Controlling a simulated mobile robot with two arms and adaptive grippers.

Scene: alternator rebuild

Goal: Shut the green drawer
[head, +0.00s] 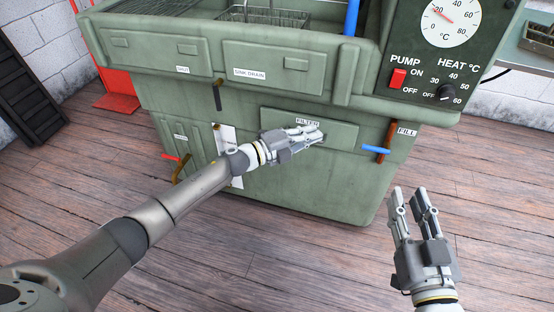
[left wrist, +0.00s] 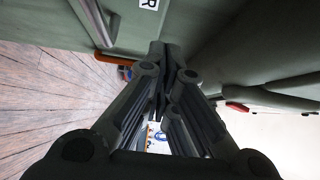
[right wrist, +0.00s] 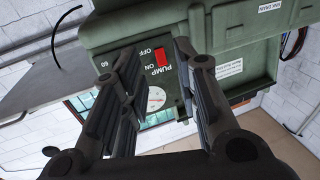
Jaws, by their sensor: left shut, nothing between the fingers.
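The green machine (head: 215,110) fills the upper middle of the head view. The green drawer appears to be its low, wide front panel labelled FILTER (head: 345,135). It looks about level with the machine's front, but I cannot tell whether it stands out a little. My left gripper (head: 321,137) is shut and empty, in front of this panel and hiding part of it. In the left wrist view its fingertips (left wrist: 166,52) are together close to a green surface; touching or apart is unclear. My right gripper (head: 409,192) is open and empty, in front of the machine at the right.
A blue-handled FILL valve (head: 376,150) stands just right of the panel. A red-handled valve (head: 172,157) is at the lower left. The pump switch (head: 398,78) and heat knob (head: 446,93) are above right. The wooden floor (head: 300,250) in front is clear.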

